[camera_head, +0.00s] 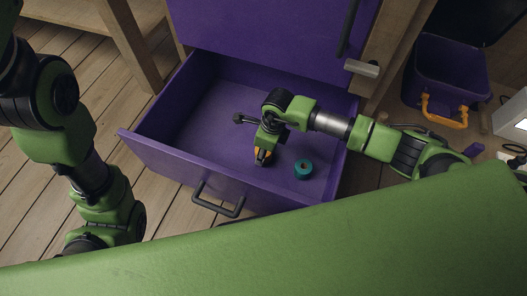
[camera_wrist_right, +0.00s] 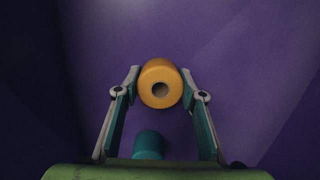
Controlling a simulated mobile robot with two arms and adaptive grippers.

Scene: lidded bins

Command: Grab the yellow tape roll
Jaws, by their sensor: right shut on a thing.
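The yellow tape roll (camera_wrist_right: 160,70), orange-yellow with a dark centre hole, is between the fingertips of my right gripper (camera_wrist_right: 160,80) in the right wrist view. Both fingers touch its sides, so the gripper is shut on it. In the head view the roll (camera_head: 263,157) is partly hidden by my right gripper (camera_head: 264,150), low in the open purple drawer (camera_head: 165,148). I cannot tell whether the roll touches the drawer floor. My left arm shows at the left of the head view, but its gripper is not visible.
A teal tape roll (camera_head: 303,169) lies in the drawer, right of my right gripper; it also shows in the right wrist view (camera_wrist_right: 148,145). The drawer has a dark front handle (camera_head: 219,205). A purple bin (camera_head: 446,75) with an orange handle stands at right.

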